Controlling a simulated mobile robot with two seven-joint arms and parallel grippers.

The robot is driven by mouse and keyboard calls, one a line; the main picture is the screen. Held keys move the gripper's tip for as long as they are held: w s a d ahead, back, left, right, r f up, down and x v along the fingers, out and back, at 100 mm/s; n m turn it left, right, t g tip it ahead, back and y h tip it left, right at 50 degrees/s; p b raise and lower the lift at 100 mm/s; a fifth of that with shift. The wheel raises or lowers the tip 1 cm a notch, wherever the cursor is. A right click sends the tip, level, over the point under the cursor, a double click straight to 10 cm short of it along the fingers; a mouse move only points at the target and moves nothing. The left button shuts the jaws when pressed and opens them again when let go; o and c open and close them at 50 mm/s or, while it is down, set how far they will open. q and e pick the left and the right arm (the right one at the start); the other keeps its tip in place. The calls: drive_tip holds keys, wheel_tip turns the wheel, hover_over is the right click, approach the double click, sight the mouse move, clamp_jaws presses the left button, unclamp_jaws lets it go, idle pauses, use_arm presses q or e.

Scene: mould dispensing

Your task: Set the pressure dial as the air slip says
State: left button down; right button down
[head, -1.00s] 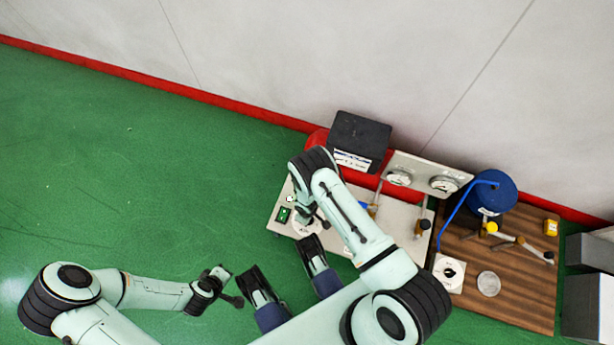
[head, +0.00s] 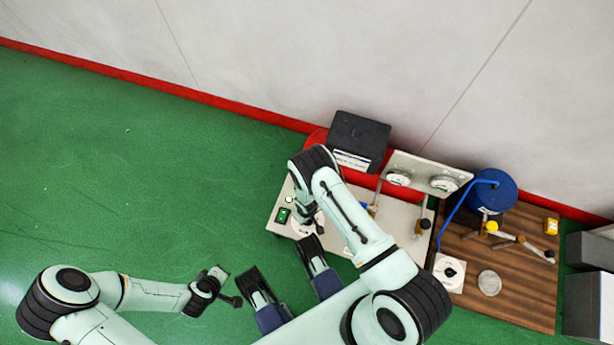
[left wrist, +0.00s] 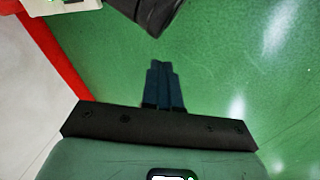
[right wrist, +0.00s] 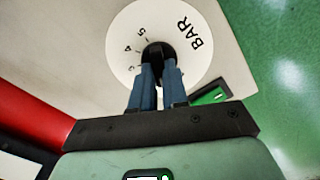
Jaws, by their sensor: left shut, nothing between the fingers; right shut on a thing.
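The pressure dial (right wrist: 188,27) is a white disc marked BAR, with 3, 4 and 5 showing along its edge in the right wrist view. My right gripper (right wrist: 158,66) is shut on the black dial knob (right wrist: 158,48) at its centre; the fingers hide part of the knob and scale, so I cannot read the setting. In the head view the dial (head: 301,229) is partly covered by my right arm. My left gripper (left wrist: 162,68) is shut and empty over the green floor, away from the bench. I cannot make out an air slip.
The pale bench (head: 400,228) carries a green switch (head: 283,215) beside the dial. A gauge panel (head: 420,171) and a black box (head: 359,138) stand behind. A wooden table (head: 520,285) with a blue drum (head: 493,191) is at right. The floor at left is clear.

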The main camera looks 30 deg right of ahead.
drive_tip(key=c, duration=1.1)
unclamp_jaws()
drive_tip(key=shift+c, duration=0.2)
drive_tip(key=shift+r, duration=0.15)
